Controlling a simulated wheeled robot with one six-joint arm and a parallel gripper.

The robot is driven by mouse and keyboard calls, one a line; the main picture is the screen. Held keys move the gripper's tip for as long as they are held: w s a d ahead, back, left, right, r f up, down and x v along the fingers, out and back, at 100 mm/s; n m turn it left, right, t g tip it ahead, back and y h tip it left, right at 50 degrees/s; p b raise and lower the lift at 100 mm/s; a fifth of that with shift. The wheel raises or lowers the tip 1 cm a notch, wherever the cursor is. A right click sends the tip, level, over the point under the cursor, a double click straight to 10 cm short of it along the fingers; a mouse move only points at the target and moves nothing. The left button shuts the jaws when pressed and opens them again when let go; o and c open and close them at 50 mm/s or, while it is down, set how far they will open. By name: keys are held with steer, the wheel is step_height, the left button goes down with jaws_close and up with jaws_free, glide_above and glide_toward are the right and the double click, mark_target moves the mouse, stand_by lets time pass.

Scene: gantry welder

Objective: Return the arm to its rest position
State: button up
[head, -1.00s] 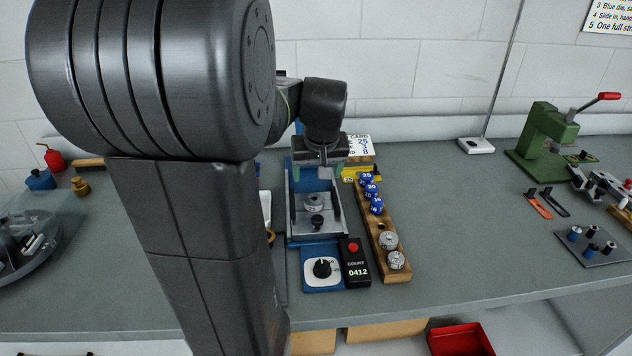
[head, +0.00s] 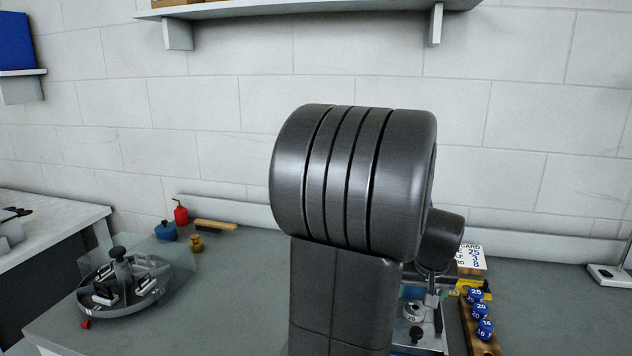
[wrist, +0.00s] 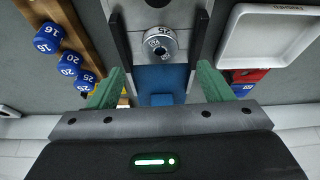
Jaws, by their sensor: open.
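My gripper (wrist: 158,88) shows in the wrist view with its two green fingers wide apart and nothing between them. It is above the blue and grey fixture, where a round metal die (wrist: 159,43) marked 25 sits between two dark rails, ahead of the fingertips. In the head view my dark arm fills the middle and hides most of the gripper. The metal die (head: 412,312) and part of the fixture show just right of my arm, low in the picture.
A wooden rack (head: 468,325) with blue numbered dies stands right of the fixture. A white tray (wrist: 265,38) lies on its other side. A round grey turntable fixture (head: 125,288) with a clear guard is at left. A wall shelf (head: 310,12) hangs above.

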mark_target(415, 309)
steer(key=x, duration=0.6)
steer(key=shift+s+a+f, duration=0.1)
steer(key=shift+a+f, duration=0.1)
steer(key=shift+f, duration=0.65)
steer(key=w+d+v, duration=0.1)
steer(key=v, duration=1.3)
steer(key=x, duration=1.3)
steer(key=shift+s+a+f, duration=0.2)
steer(key=shift+a+f, duration=0.15)
steer(key=shift+f, duration=0.1)
steer(key=shift+s+r+p, duration=0.1)
steer(key=shift+r+p, duration=0.6)
steer(key=shift+r, duration=0.25)
steer(key=shift+r+p, duration=0.35)
steer(key=shift+p, duration=0.05)
steer(key=shift+w+d+r+p, duration=0.1)
steer(key=shift+w+r+p, duration=0.1)
steer(key=shift+r+p, duration=1)
steer(key=shift+w+d+r+p, duration=0.15)
steer(key=shift+r+p, duration=0.5)
steer(key=shift+r, duration=1)
steer(key=shift+a+r, duration=0.1)
steer(key=shift+a, duration=0.05)
